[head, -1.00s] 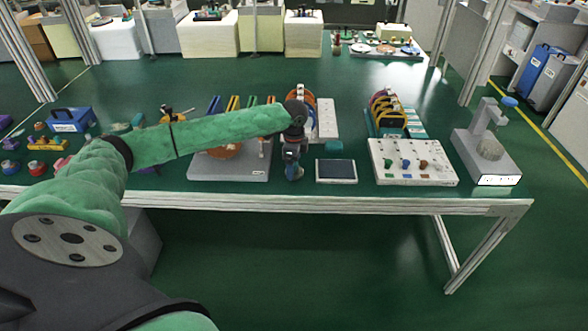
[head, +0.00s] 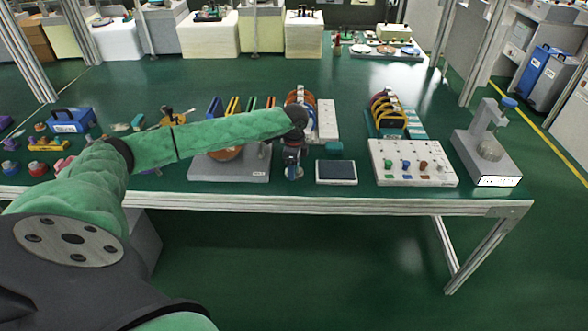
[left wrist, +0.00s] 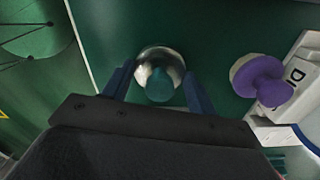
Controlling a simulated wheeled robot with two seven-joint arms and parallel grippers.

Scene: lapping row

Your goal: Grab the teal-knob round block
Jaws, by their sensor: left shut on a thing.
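The teal-knob round block (left wrist: 160,78) shows in the left wrist view, with a shiny metallic round body and a teal knob. It sits between the two blue fingers of my left gripper (left wrist: 158,88), which is shut on it. In the head view my left gripper (head: 293,172) points down near the table's front edge, just left of a dark-screened pad. The block is too small and covered there to make out clearly. My right gripper is not in view.
A purple-knob block (left wrist: 262,80) lies right of the fingers in the left wrist view. In the head view the dark-screened pad (head: 336,172), a white knob panel (head: 412,178) and a grey base plate (head: 230,174) are nearby. The green floor lies beyond the table edge.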

